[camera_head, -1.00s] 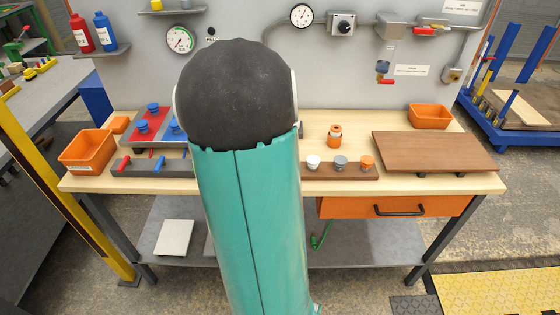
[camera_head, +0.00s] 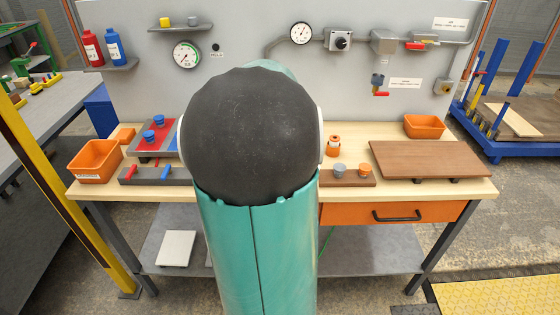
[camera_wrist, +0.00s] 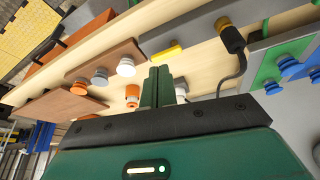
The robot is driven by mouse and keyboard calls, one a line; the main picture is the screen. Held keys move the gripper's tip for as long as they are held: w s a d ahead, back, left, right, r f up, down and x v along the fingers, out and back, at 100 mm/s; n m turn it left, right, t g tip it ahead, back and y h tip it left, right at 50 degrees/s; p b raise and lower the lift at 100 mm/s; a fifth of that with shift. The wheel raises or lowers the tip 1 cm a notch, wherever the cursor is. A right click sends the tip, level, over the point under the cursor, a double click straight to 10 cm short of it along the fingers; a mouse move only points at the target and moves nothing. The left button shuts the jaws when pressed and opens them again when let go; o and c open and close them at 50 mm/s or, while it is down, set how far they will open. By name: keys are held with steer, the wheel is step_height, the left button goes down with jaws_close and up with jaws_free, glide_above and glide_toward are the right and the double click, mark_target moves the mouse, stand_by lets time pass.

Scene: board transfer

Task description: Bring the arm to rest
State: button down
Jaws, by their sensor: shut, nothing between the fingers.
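My gripper (camera_wrist: 160,74) shows in the wrist view with its two green fingers together and nothing between them. It is over the light wooden bench top (camera_wrist: 205,75), and its height above the wood is hard to judge. In the head view my own arm, with a black rounded joint and teal link, fills the middle and hides my gripper. The brown board (camera_head: 428,158) lies flat on the right part of the bench. A wooden strip (camera_head: 330,180) with knobs is partly hidden behind my arm; the wrist view shows its white, grey and orange knobs.
Orange bins stand at the bench's left (camera_head: 95,161) and right (camera_head: 424,126). A red and blue panel (camera_head: 150,139) with blue knobs is left of my arm. A black cable plug (camera_wrist: 232,38) is near my gripper in the wrist view. Gauges and valves line the back wall.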

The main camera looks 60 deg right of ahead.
steer(key=shift+r, duration=0.25)
steer(key=shift+d, duration=0.1)
stand_by(0.4)
steer(key=w+a+r+n+t+y, duration=0.1)
steer(key=w+a+r+n, duration=0.15)
steer(key=a, duration=0.55)
steer(key=w+a+r+n+t, duration=0.15)
steer(key=w+a, duration=0.25)
steer(key=a, duration=0.5)
steer(key=w+a+r+n+t+y, duration=0.1)
steer(key=w+a+r+n, duration=0.2)
steer(key=a, duration=0.5)
steer(key=s+a+n+y, duration=0.1)
steer(key=s+a+n, duration=0.2)
steer(key=a, duration=0.7)
steer(key=s+a+n+t+y, duration=0.1)
steer(key=s+a+n, duration=0.2)
steer(key=a, duration=0.8)
steer(key=shift+a+r+n, duration=0.25)
steer(key=shift+n, duration=0.75)
steer(key=shift+d, duration=0.2)
